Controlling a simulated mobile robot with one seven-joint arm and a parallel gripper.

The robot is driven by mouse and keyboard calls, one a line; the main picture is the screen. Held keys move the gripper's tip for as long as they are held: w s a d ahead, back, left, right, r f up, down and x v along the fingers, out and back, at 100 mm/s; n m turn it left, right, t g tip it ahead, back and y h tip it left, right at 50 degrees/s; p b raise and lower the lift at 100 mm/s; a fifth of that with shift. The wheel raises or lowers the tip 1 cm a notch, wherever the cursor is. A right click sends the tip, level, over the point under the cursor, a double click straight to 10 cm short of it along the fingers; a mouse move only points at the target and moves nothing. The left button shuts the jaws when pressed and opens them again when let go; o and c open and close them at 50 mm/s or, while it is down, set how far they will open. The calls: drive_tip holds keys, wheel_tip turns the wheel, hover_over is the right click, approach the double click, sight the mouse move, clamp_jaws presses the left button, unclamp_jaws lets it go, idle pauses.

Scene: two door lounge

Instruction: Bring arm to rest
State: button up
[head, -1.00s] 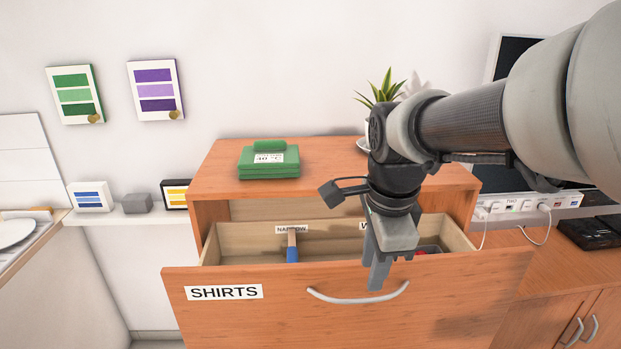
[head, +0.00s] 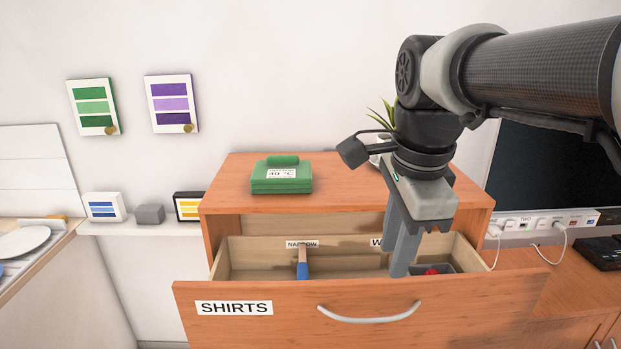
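My gripper (head: 400,272) points down over the right part of the open drawer marked SHIRTS (head: 250,330) in the head view. I see nothing held between the fingers. My arm reaches in from the upper right. It hides part of the label at the back of the drawer and part of the potted plant.
The drawer holds a blue-handled tool (head: 302,264) and a grey tray (head: 456,268) with something red. A green case (head: 281,177) sits on the cabinet top (head: 340,180). A plant (head: 381,115) stands behind my gripper. A monitor (head: 540,185) is at the right.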

drive_tip(key=s+f+n+t, duration=0.3)
drive_tip(key=s+f+n, duration=0.2)
drive_tip(key=n, duration=1.2)
drive_tip(key=s, duration=0.3)
drive_tip(key=shift+f, duration=0.3)
